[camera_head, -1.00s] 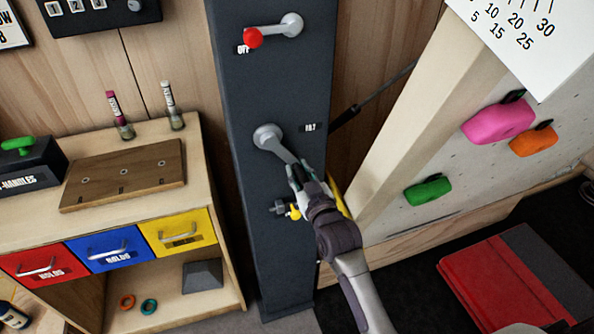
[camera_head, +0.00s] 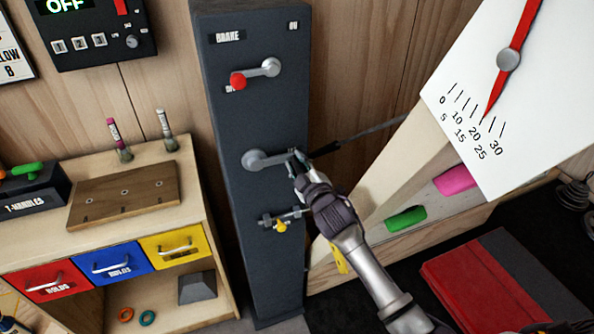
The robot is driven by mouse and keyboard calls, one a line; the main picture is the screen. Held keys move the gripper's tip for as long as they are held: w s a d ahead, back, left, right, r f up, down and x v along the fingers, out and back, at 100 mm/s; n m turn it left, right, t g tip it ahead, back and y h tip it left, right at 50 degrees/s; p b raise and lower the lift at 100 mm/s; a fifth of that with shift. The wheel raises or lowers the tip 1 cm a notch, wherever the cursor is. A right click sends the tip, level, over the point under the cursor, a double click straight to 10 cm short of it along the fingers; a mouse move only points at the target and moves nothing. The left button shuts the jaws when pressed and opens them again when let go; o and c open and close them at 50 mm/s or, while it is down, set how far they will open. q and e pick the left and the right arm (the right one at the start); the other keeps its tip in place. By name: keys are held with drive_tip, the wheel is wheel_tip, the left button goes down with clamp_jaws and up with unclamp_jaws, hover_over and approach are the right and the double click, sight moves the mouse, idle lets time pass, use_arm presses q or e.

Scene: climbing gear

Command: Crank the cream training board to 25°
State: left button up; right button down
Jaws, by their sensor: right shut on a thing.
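The crank (camera_head: 258,161) sits on the front of the dark post; its arm points right. My right gripper (camera_head: 299,163) is shut on the handle end of the crank, which its fingers mostly hide. The cream training board (camera_head: 385,170) leans at the right, behind the white angle scale (camera_head: 480,75), with its pale side edge towards the post. The red pointer (camera_head: 503,82) on the scale has its tip close to the 20 mark. My left gripper is not in view.
A red-knobbed brake lever (camera_head: 255,74) is above the crank, and a small pin with a yellow end (camera_head: 282,224) below it. A wooden cabinet (camera_head: 205,225) stands left of the post. A red and grey pad (camera_head: 490,275) lies on the floor at right.

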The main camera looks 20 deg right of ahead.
drive_tip(key=shift+d+r+p, duration=0.1)
drive_tip(key=shift+r+p, duration=0.25)
drive_tip(key=shift+r, duration=0.6)
wheel_tip(320, 180, up, 2)
drive_tip(key=n+p, duration=0.2)
drive_tip(key=shift+w+r+n, duration=0.1)
drive_tip(key=shift+n, duration=0.2)
drive_tip(key=n, duration=0.1)
drive_tip(key=a+r+n+p, duration=0.1)
drive_tip(key=n, duration=0.1)
drive_tip(key=shift+r+n+h, duration=0.2)
drive_tip(key=shift+n+h, duration=0.1)
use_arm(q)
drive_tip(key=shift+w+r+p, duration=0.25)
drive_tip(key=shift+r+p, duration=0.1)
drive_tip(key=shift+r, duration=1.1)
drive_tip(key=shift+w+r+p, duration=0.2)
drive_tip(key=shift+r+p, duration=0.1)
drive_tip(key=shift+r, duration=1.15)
use_arm(e)
drive_tip(key=shift+a+r+n, duration=0.25)
drive_tip(key=shift+n, duration=0.25)
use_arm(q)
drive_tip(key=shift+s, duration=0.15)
use_arm(e)
drive_tip(key=shift+f, duration=0.25)
drive_tip(key=c, duration=1.1)
unclamp_jaws()
drive_tip(key=shift+o, duration=1.1)
drive_tip(key=shift+d+f, duration=0.1)
